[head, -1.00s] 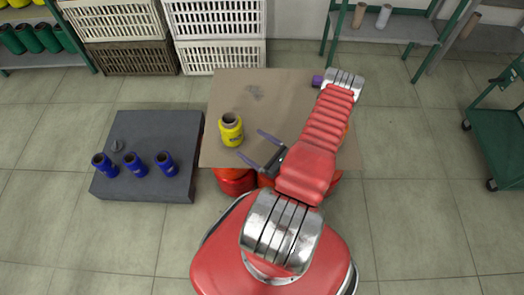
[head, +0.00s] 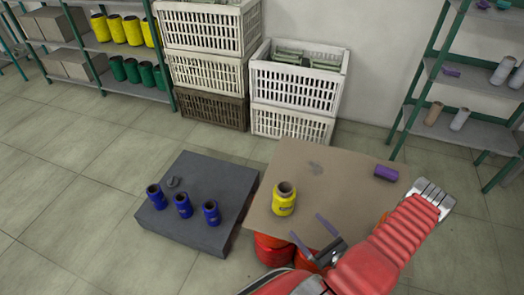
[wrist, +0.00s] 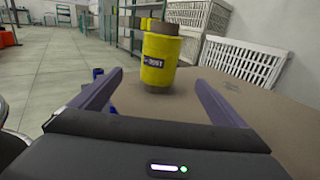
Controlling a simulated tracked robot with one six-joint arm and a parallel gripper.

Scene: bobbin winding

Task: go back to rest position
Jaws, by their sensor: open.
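My gripper (head: 314,238) is open and empty at the near edge of the brown board-topped table (head: 340,190). Its two dark fingers (wrist: 160,100) are spread apart in the wrist view. A yellow bobbin (head: 284,199) stands upright on the table beyond the fingertips; in the wrist view the yellow bobbin (wrist: 160,57) appears between the fingers, apart from them. My red arm covers the right part of the table.
A low grey platform (head: 205,186) at left holds three blue bobbins (head: 183,205) and a small grey item. A purple cylinder (head: 386,173) lies on the table. White crates (head: 298,85) and shelves (head: 462,80) line the back. Floor at left is clear.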

